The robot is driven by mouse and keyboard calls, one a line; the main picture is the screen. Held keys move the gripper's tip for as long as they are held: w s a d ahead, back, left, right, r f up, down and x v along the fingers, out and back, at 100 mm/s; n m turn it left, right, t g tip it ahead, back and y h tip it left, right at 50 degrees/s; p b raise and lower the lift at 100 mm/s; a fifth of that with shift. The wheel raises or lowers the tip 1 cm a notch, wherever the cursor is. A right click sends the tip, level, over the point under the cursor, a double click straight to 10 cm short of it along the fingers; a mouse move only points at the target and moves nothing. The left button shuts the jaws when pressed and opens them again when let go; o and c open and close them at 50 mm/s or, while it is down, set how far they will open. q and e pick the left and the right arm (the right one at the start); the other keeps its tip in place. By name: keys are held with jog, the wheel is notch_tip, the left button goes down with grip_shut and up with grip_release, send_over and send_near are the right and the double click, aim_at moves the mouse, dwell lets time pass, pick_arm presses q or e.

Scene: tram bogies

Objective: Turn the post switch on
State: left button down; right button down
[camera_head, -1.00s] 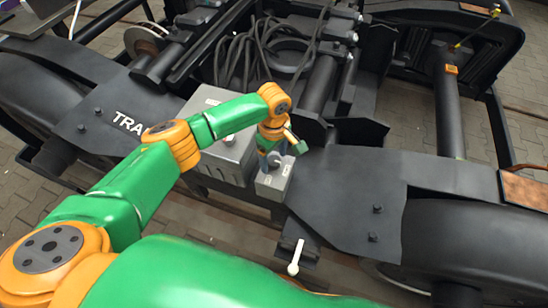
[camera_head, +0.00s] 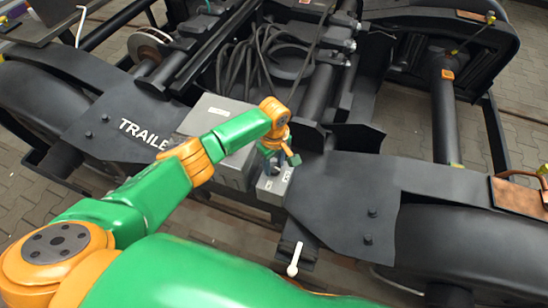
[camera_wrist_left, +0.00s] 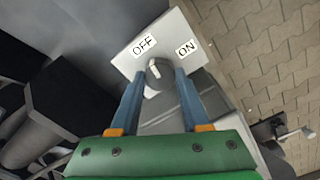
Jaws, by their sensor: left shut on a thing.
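The post switch is a small light-grey box (camera_head: 274,187) on the front of the bogie frame. In the left wrist view its plate (camera_wrist_left: 122,62) carries an OFF label (camera_wrist_left: 143,45) and an ON label (camera_wrist_left: 187,48). A dark round knob (camera_wrist_left: 158,80) with a white pointer mark sits below the labels. The mark points up and slightly left, toward OFF. My left gripper (camera_wrist_left: 160,76) is shut on the knob, one blue finger on each side. In the head view the left gripper (camera_head: 273,160) is at the box and hides most of the knob. My right gripper is not in view.
A larger grey box (camera_head: 215,115) stands just left of the switch, behind my left arm. A white-knobbed lever (camera_head: 294,262) sticks out below. Black cables (camera_head: 245,60) and frame parts lie behind. Paving (camera_wrist_left: 280,50) is open beside the switch in the wrist view.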

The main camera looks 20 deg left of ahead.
aim_at(274, 167)
pick_arm(q)
jog(key=shift+s+r+m+p, duration=0.1)
jog(key=shift+r+m+p, duration=0.1)
jog(key=shift+m+p, duration=0.6)
jog(key=shift+f+m, duration=0.2)
jog(key=shift+m, duration=0.8)
jog(key=m, duration=0.6)
jog(key=shift+p, duration=0.4)
jog(key=m, duration=0.6)
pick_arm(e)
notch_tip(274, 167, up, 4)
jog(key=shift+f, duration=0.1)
pick_arm(q)
jog(key=shift+m, duration=0.3)
jog(key=shift+c, duration=1.9)
grip_release()
notch_tip(274, 167, up, 7)
jog(key=p, duration=0.4)
jog(key=shift+r, duration=0.1)
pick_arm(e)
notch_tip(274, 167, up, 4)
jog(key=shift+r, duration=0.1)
